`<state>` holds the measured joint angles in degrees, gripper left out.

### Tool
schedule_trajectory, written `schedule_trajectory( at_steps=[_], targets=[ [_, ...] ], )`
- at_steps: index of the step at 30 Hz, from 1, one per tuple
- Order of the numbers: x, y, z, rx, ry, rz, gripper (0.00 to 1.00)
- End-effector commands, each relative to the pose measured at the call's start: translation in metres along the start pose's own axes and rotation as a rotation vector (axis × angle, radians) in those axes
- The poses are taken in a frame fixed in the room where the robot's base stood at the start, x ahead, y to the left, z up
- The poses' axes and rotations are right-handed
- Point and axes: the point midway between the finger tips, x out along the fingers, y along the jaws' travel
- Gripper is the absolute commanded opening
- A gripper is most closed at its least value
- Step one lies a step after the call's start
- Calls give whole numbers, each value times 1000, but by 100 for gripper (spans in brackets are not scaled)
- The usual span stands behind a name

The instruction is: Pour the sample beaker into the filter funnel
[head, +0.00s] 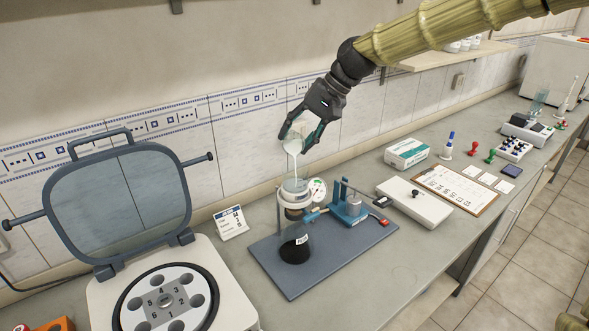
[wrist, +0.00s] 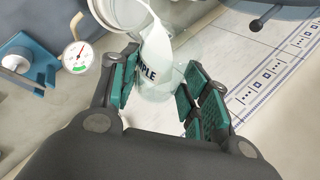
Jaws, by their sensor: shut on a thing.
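My gripper (head: 305,132) is shut on the sample beaker (head: 290,138), a clear glass vessel with white liquid, held tilted above the filter funnel (head: 295,188). A white stream runs from the beaker's lip down towards the funnel. In the wrist view the beaker (wrist: 158,65) sits between the green finger pads, with part of its label reading "PLE" visible. The funnel rim (wrist: 112,8) shows there at the top. The funnel stands over a dark-bottomed flask (head: 295,248) on a blue-grey base plate (head: 330,262). The liquid level inside the funnel is hard to make out.
A round pressure gauge (head: 317,190) and a blue hand pump (head: 348,205) stand right of the funnel. An open-lidded centrifuge (head: 215,262) is at the left, a small sign card (head: 230,222) behind. A white box (head: 414,203) and clipboard (head: 456,188) lie to the right.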

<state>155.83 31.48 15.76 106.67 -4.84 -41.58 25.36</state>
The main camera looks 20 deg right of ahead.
Motion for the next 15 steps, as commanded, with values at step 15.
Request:
schedule_trajectory(
  at_steps=[15],
  targets=[
    [0,0,2,-28,43,-12,21]
  ],
)
